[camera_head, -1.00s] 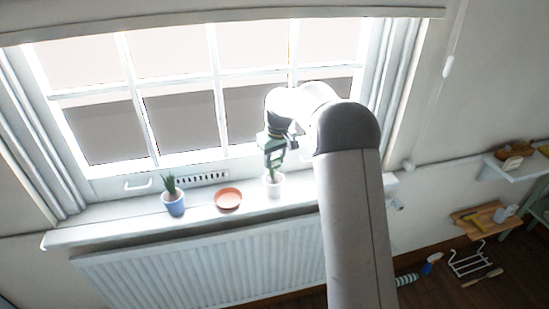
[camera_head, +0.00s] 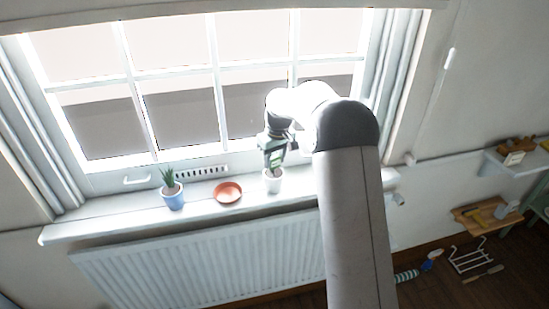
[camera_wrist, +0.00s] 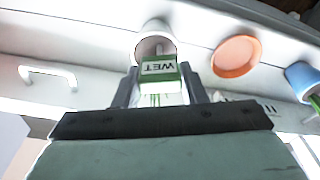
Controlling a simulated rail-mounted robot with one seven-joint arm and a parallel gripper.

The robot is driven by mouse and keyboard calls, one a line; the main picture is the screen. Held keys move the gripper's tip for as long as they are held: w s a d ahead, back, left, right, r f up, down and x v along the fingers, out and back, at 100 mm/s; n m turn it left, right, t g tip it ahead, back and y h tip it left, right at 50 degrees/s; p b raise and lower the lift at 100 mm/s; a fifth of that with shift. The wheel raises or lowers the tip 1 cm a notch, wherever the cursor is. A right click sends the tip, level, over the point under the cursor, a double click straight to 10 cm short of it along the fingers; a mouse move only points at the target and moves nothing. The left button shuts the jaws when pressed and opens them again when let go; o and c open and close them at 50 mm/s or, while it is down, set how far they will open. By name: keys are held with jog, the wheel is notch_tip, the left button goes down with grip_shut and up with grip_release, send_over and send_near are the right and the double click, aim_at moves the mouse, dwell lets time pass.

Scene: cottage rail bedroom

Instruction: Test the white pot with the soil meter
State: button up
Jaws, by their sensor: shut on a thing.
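The white pot (camera_head: 273,183) stands on the windowsill below my gripper (camera_head: 275,160). It also shows in the wrist view (camera_wrist: 152,30), just beyond the fingertips. The meter is over the pot's mouth. Its lower end is hard to make out, so I cannot tell how deep any probe sits in the soil.
A terracotta saucer (camera_head: 228,191) and a blue pot with a spiky plant (camera_head: 173,197) stand to the left on the sill (camera_head: 110,222). The window is close behind. A radiator (camera_head: 200,262) is below. A wall shelf (camera_head: 520,165) is at far right.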

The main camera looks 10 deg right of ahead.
jog(key=shift+f, duration=0.4)
jog(key=o, duration=1.1)
jog(key=shift+r, duration=0.15)
jog(key=shift+s+d+r+b, duration=0.15)
jog(key=shift+s+r+b, duration=0.25)
jog(key=shift+r, duration=2.45)
jog(key=shift+s+d+r+b, duration=0.25)
jog(key=shift+s+r, duration=0.15)
jog(key=shift+r, duration=2.45)
jog(key=shift+s+d+r+b, duration=0.1)
jog(key=shift+s+r+b, duration=0.3)
jog(key=shift+r, duration=2.45)
